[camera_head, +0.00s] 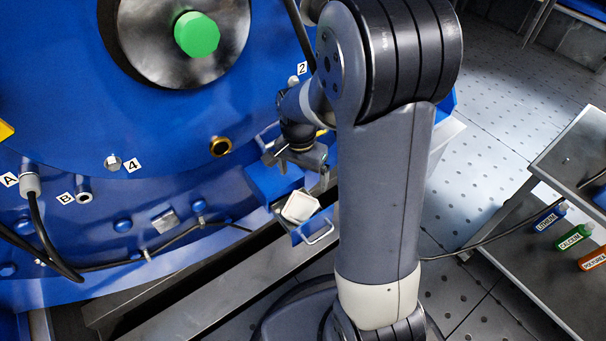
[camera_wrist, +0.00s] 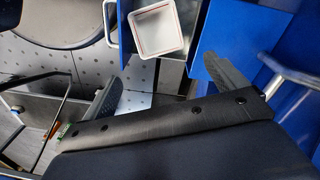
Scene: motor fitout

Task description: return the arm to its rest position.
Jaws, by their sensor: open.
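My gripper (camera_head: 297,166) hangs at the end of my bent arm in front of the blue motor housing. It is just above and behind a small white open box (camera_head: 300,206). In the wrist view the two fingers of my gripper (camera_wrist: 166,86) stand wide apart with nothing between them. The white box (camera_wrist: 157,31) shows beyond the fingertips there, apart from them, and looks empty. It sits in a blue drawer (camera_head: 318,225) with a metal handle. My upper arm hides part of the area right of the drawer.
The blue motor housing (camera_head: 60,110) fills the left, with a green cap (camera_head: 197,34), a brass port (camera_head: 220,146) and a cable at the label A. A grey cart (camera_head: 515,265) with several coloured bottles stands at right. Open floor (camera_head: 480,160) lies between.

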